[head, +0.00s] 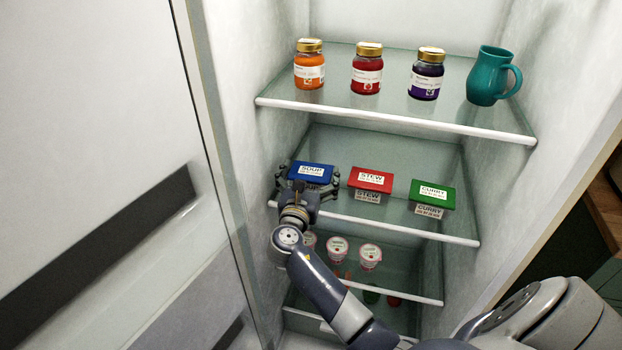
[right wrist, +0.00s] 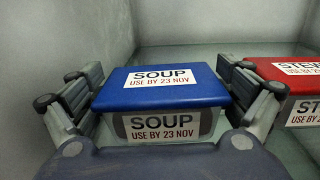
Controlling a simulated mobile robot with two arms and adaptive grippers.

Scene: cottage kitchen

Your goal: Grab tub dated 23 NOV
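The soup tub (head: 312,172) has a blue lid and stands at the left of the middle fridge shelf. In the right wrist view its labels on this tub (right wrist: 165,88) read SOUP, USE BY 23 NOV. My right gripper (head: 307,186) is at the tub, with one finger on each side of it. In the wrist view the gripper (right wrist: 160,85) looks open, with small gaps between its fingertips and the lid. The stew tub (head: 370,180), red-lidded, and the curry tub (head: 432,193), green-lidded, stand to the right. My left gripper is out of view.
The top shelf (head: 390,118) holds an orange jar (head: 309,66), a red jar (head: 367,69), a purple jar (head: 426,75) and a teal jug (head: 490,78). Small white cups (head: 369,256) stand on the shelf below. The fridge wall is close to the left of the gripper.

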